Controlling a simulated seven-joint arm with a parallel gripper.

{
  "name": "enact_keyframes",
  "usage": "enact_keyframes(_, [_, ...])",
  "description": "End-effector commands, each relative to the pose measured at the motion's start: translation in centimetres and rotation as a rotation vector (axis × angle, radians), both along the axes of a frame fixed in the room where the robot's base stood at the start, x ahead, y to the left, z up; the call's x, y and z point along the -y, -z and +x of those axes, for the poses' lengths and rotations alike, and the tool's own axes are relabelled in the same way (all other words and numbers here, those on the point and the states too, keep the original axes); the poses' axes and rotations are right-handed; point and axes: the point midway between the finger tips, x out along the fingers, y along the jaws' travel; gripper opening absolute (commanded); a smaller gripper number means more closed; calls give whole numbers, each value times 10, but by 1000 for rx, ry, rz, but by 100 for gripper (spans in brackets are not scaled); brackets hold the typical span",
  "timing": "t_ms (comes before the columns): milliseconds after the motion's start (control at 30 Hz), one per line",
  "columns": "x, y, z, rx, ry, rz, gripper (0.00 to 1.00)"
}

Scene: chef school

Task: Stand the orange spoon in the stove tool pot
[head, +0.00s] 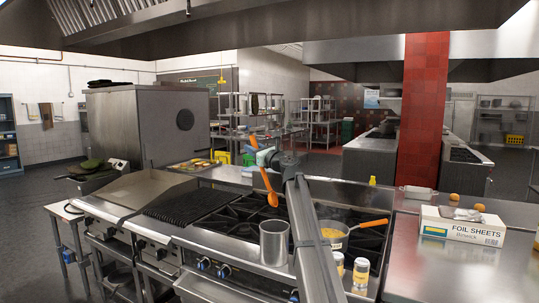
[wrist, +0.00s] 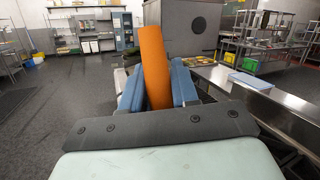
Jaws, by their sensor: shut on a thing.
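The orange spoon (head: 271,197) hangs in the air in the head view, tilted, with its bowl end down. My gripper (head: 263,158) is shut on its handle near the upper end. In the wrist view, the orange handle (wrist: 154,65) stands between the blue fingers of my gripper (wrist: 158,88). The stove tool pot, a plain silver cylinder (head: 273,244), stands upright at the front of the stove. The spoon's bowl is above and apart from the pot in the picture. The inside of the pot is mostly hidden.
A pan (head: 335,238) with an orange handle sits right of the pot, partly behind my arm. Two small yellow-labelled jars (head: 361,271) stand near the front. A foil sheets box (head: 462,226) lies on the right counter. The black burner grates (head: 225,216) left of the pot are clear.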

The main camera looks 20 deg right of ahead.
Motion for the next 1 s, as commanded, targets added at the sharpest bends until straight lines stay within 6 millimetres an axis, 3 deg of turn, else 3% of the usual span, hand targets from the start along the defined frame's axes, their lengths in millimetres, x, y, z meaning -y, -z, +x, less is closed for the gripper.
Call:
enact_keyframes(33, [-8, -4, -8, 5, 10, 3, 0])
enact_keyframes(133, [2, -9, -16, 13, 67, 14, 0])
enact_keyframes(400, [27, -15, -11, 37, 179, 44, 0])
enact_keyframes(667, [24, -9, -9, 46, 175, 56, 0])
enact_keyframes(1000, [14, 13, 1, 46, 176, 55, 0])
